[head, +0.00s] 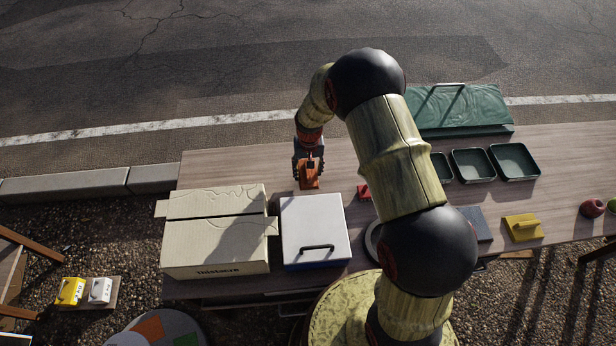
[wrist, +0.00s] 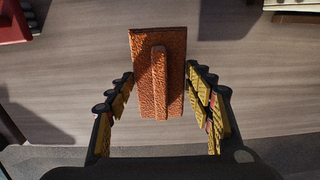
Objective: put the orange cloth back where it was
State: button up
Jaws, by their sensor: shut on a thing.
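The orange cloth (head: 309,183) is a flat, rough-textured rectangular piece with a raised ridge along its middle. My gripper (head: 308,170) is shut on it over the far part of the wooden table (head: 240,165), behind the white lidded box. In the wrist view, the cloth (wrist: 172,85) lies between the two fingers (wrist: 158,82), which are close to its side edges. I cannot tell how high it is above the table. A similar yellow piece with a ridge (head: 523,228) and a flat dark grey piece (head: 476,223) lie at the right.
A cardboard box (head: 215,245) and a white lidded box (head: 315,225) stand front left. A small red thing (head: 363,191) is right of my gripper. Green trays (head: 514,162), a green case (head: 460,108) and red fruit (head: 592,208) are right. My arm hides the table's middle.

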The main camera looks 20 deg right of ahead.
aim_at(308, 176)
jog(key=shift+f, duration=1.7)
jog(key=shift+f, duration=0.1)
jog(key=o, duration=1)
jog(key=shift+o, duration=0.6)
